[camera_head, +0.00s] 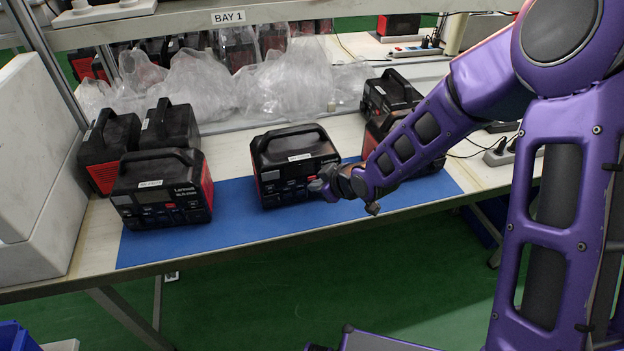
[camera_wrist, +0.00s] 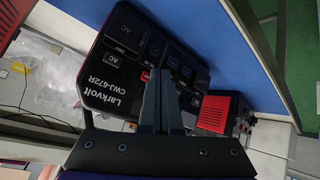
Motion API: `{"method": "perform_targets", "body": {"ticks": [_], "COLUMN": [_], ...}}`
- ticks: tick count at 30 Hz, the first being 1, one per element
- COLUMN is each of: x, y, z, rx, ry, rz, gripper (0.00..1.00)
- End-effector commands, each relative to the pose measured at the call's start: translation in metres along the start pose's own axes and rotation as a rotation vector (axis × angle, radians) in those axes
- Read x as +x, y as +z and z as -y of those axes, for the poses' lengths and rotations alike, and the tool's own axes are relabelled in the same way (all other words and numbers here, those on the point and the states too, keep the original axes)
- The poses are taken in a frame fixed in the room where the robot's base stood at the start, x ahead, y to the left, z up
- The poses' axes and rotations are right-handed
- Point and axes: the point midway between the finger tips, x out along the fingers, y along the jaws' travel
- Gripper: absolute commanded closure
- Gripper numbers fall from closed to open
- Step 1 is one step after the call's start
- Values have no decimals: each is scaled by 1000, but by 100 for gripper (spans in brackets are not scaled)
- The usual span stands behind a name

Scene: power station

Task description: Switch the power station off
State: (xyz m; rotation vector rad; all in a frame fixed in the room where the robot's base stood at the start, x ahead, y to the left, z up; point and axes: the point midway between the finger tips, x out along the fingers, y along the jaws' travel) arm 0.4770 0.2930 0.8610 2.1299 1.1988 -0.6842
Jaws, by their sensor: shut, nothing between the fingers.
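A black power station with red sides (camera_head: 285,152) stands upright on the blue mat, in the middle of the bench. Its front panel (camera_wrist: 118,92) fills the middle of the wrist view, upside down, with "Larkvolt CWJ-672R", AC sockets and several ports. My gripper (camera_head: 322,187) is at the lower right of this front. In the wrist view my closed fingers (camera_wrist: 163,74) point at the panel, beside a small red part (camera_wrist: 146,75) that they partly cover. I cannot tell whether the tips touch the panel. Nothing is held.
Another power station (camera_head: 165,195) stands on the mat's left end, with two more behind it. Others stand at the right, partly behind my arm; a red vented side (camera_wrist: 222,113) shows in the wrist view. Clear plastic bags (camera_head: 200,85) lie behind. The blue mat (camera_head: 235,222) is bare in front.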

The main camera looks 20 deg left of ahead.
Motion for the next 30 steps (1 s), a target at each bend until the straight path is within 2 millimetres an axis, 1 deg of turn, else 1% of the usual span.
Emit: {"method": "perform_targets", "body": {"ticks": [6, 17, 30], "x": [-7, -10, -41], "y": [6, 8, 30], "z": [5, 7, 29], "rx": [1, 0, 0], "ry": [0, 1, 1], "rz": [1, 1, 1], "gripper": [100, 100, 100]}}
